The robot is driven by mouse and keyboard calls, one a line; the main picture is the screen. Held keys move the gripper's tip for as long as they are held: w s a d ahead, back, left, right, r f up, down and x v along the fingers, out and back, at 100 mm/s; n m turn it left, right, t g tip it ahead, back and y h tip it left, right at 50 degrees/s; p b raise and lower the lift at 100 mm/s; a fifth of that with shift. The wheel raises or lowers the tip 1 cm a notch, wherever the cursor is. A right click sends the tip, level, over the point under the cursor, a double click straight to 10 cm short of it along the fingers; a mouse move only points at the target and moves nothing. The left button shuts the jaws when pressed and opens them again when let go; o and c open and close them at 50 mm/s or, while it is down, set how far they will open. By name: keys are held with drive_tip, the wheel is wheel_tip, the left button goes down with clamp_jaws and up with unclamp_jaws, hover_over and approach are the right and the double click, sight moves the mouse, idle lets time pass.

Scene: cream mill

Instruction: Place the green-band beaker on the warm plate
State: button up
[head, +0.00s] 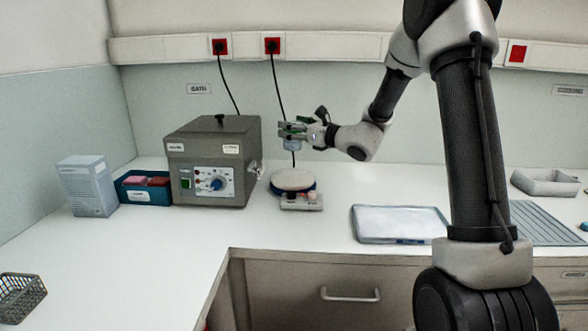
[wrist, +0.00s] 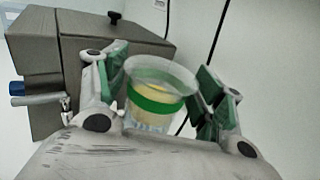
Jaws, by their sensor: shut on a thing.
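My gripper (wrist: 160,95) is shut on the green-band beaker (wrist: 160,78), a clear cup with a green band and pale yellow contents in the wrist view. In the head view the beaker (head: 292,145) is small and partly hidden by my gripper (head: 293,132). It is held in the air above the warm plate (head: 293,180), a round white-topped plate with a dark blue rim and a small control box in front. The beaker and the plate are apart. The plate does not clearly show in the wrist view.
A grey bath box (head: 212,160) with a knob panel stands left of the plate. A blue bin (head: 143,190) and a pale carton (head: 87,186) are further left. A white tray (head: 400,224) lies to the right. A wire basket (head: 20,296) sits at front left. Black cables hang behind.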

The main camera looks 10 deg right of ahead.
wheel_tip(320, 180, down, 10)
drive_tip(key=shift+r, duration=0.25)
drive_tip(key=shift+f, duration=0.15)
drive_tip(key=o, duration=1.1)
